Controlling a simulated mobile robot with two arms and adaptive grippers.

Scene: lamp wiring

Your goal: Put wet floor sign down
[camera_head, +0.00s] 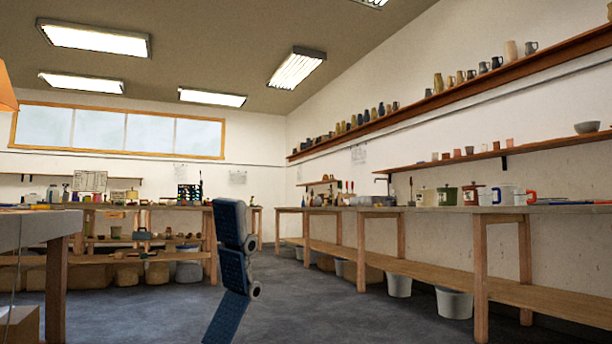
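No wet floor sign can be made out in this view. A dark blue jointed finger with dotted pads rises from the bottom edge, left of centre. It looks like one finger of my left gripper (236,262). The rest of that gripper is below the picture, so its opening and anything it holds are hidden. My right gripper is not in view.
Grey concrete floor (330,300) is open in the middle. A long bench (470,210) with pots and mugs runs along the right wall, with buckets (453,302) under it. A grey table (40,228) stands at left. A crowded bench (130,207) lines the back.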

